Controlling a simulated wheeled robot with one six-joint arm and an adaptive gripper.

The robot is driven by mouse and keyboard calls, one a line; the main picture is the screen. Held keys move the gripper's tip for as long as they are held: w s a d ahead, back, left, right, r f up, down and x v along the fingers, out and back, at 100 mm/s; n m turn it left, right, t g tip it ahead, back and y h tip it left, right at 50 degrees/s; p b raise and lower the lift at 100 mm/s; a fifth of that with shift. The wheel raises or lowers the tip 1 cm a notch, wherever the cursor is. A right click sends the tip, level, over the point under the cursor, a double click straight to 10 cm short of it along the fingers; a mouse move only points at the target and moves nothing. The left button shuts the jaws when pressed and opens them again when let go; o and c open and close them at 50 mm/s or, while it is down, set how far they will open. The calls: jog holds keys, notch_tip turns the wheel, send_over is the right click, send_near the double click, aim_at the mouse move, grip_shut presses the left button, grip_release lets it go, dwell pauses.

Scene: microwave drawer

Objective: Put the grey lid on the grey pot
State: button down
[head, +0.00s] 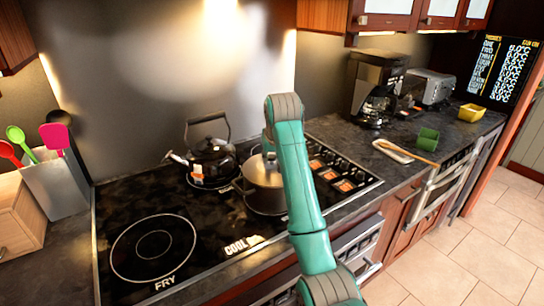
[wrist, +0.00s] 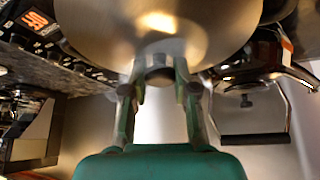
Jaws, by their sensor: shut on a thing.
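The grey pot (head: 264,192) stands on the dark stove, partly hidden behind my teal arm in the head view. In the wrist view my gripper (wrist: 158,78) is shut on the dark knob of the grey lid (wrist: 150,30), a broad shiny metal disc across the top of that view. In the head view my gripper is hidden behind my arm. The lid is at or close over the pot's top there, largely hidden. I cannot tell whether it rests on the rim.
A black kettle (head: 210,160) stands just left of the pot, and it also shows in the wrist view (wrist: 262,75). A fry plate (head: 153,248) at the front left is clear. A coffee maker (head: 376,88), a toaster (head: 432,88) and a green cup (head: 428,138) are farther right.

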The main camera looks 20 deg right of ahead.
dwell(0.4)
jog(key=shift+c, duration=1.6)
grip_release()
jog(key=shift+f, duration=0.1)
jog(key=shift+r, duration=3.5)
